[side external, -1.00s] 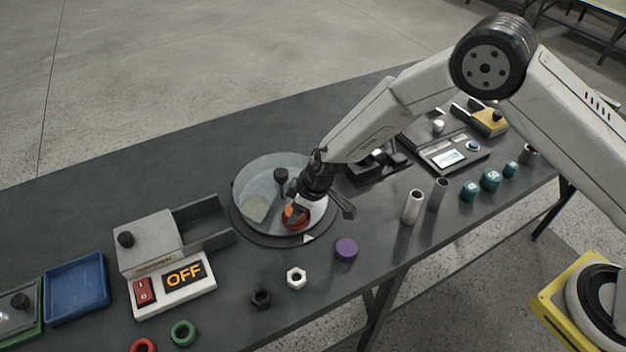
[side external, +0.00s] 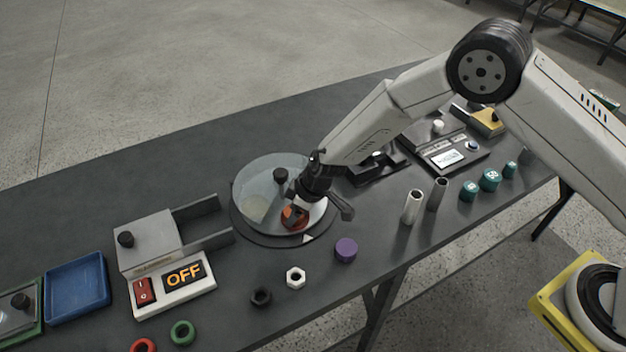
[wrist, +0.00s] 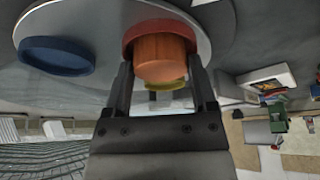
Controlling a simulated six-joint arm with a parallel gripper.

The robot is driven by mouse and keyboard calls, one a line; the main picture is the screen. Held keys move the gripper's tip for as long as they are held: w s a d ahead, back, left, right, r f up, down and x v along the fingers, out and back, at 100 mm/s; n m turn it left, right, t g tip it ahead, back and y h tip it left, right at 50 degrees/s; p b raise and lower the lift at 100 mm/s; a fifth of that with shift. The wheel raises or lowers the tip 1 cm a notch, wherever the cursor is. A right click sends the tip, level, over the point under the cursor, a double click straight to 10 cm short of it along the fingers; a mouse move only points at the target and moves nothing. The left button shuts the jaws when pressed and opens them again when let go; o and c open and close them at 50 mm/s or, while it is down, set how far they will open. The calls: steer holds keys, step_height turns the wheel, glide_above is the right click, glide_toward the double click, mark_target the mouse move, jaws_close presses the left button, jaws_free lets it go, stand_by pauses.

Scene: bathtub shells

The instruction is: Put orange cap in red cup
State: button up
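The orange cap (wrist: 163,60) is between the two fingertips of my gripper (wrist: 162,72) in the wrist view, and the fingers meet its sides. The red cup (wrist: 160,27) shows as a red rim around the cap's far end; whether the cap rests on its bottom is hidden. In the side external view my gripper (side external: 297,208) points down over the front right of the round turntable (side external: 285,238), with the orange cap (side external: 294,217) at its tip.
A blue cup (wrist: 57,56) and a yellow cup (wrist: 168,85) are near the red cup. A clear grey cover (side external: 262,175) with a dark knob covers part of the turntable. A purple cap (side external: 346,250) and nuts stand in front; a switch box (side external: 172,285) stands left.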

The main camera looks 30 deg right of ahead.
steer(key=shift+s+d+f, duration=0.15)
steer(key=shift+d+f, duration=0.05)
steer(key=shift+f, duration=0.1)
steer(key=shift+r, duration=0.55)
steer(key=v, duration=1.1)
steer(key=shift+r, duration=0.4)
steer(key=shift+d+r, duration=0.1)
